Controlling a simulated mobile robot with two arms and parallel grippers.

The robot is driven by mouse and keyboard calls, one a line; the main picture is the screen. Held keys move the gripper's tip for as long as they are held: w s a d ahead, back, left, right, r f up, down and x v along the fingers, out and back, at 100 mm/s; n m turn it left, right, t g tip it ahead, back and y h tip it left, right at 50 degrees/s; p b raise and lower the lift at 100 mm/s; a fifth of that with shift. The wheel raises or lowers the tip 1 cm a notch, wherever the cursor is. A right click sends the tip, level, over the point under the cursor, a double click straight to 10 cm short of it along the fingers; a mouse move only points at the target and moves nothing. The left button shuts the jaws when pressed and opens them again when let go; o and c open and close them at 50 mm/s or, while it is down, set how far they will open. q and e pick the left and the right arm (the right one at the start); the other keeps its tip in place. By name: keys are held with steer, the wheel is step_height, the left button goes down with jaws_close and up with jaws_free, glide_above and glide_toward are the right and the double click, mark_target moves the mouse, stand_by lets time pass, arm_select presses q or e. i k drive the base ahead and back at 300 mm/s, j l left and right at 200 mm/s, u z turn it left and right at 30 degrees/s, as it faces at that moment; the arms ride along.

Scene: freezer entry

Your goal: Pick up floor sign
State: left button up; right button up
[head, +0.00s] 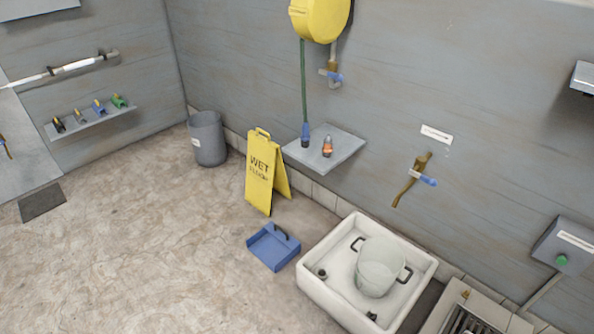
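The yellow floor sign (260,180) stands upright on the floor in the middle of the head view, its two panels spread like an A. Its front panel carries dark lettering that reads "WET" with a second word below, and a handle opening shows at its top. It stands in front of the back wall, to the left of a small wall shelf. Neither of my grippers is in the head view.
A grey bin (207,140) stands left of the sign. A blue dustpan (273,247) lies on the floor just in front of it. A white basin (322,294) holding a bucket (380,268) is at the right. A grey shelf (345,150) juts out.

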mark_target(265, 171)
steer(key=i+j+z, duration=0.15)
steer(key=z, duration=0.2)
steer(key=i+j+z, duration=0.1)
steer(key=j+z, duration=0.15)
steer(key=z, duration=0.15)
steer(key=i+j+z, duration=0.1)
steer(key=j+z, duration=0.25)
steer(key=i+j+z, duration=0.15)
steer(key=j+z, duration=0.2)
steer(key=j, duration=1)
steer(key=j+z, duration=0.35)
steer(key=j, duration=1)
